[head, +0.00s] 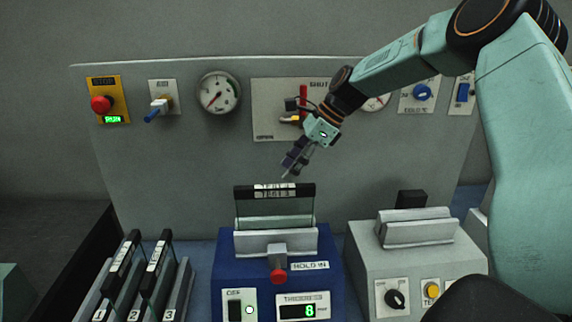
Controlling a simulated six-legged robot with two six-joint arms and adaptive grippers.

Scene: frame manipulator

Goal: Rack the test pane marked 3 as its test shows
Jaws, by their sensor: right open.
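A clear pane with a black top edge and white label (275,191) stands upright in the grey holder (250,243) on the blue thickness gauge (228,268). The label's mark is too small to read surely. The gauge's green display (310,310) reads 8. A red knob (278,276) sits at the holder's front, beside a "HOLD IN" label. At lower left, a rack (183,295) with slots numbered 1, 2 and 3 holds two black-topped panes (122,263) (157,262). My right gripper (288,172) is open and empty, just above the gauge's pane and apart from it. My left gripper is out of view.
A grey tester (360,270) with an empty-looking holder (415,229), black dial (396,299) and yellow button (432,289) stands at right. Behind is a panel (210,150) with a red stop button (101,104), a lever switch (157,108), a gauge (218,92) and a red-handled switch (303,97).

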